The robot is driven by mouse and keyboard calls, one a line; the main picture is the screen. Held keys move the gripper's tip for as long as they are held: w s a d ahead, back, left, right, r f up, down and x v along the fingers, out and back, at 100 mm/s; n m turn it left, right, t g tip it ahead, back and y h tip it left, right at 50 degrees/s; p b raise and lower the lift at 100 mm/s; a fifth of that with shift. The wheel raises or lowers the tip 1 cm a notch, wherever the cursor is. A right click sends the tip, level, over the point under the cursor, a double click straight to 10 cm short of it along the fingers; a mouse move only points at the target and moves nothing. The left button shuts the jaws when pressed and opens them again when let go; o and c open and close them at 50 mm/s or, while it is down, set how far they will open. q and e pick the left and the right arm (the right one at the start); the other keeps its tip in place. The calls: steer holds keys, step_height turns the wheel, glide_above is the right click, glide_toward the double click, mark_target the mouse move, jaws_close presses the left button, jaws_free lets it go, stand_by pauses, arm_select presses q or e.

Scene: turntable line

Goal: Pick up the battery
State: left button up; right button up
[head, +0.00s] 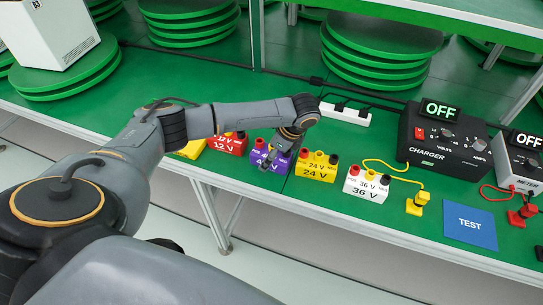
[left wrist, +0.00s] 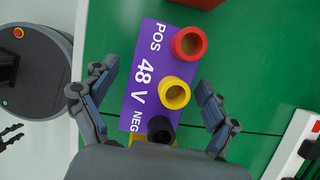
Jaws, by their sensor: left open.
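The purple 48 V battery (head: 263,157) stands on the green bench between the red 12 V battery (head: 228,144) and the yellow 24 V battery (head: 316,168). My left gripper (head: 277,158) is at the purple battery and partly hides it. In the left wrist view the purple battery (left wrist: 150,70), with red, yellow and black terminals, lies between the spread fingers of my left gripper (left wrist: 156,82). The fingers look apart from its sides. A dark gripper, apparently my right (left wrist: 12,135), shows at the left edge; its finger opening is unclear.
A white 36 V battery (head: 366,186), a charger (head: 441,145) reading OFF, a meter (head: 521,160) and a blue TEST pad (head: 470,226) are to the right. A power strip (head: 345,114) lies behind. Green discs (head: 377,50) are stacked at the back.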

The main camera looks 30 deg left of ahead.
arm_select(q)
steer(key=shift+c, duration=0.2)
jaws_close()
steer(key=shift+r, duration=0.2)
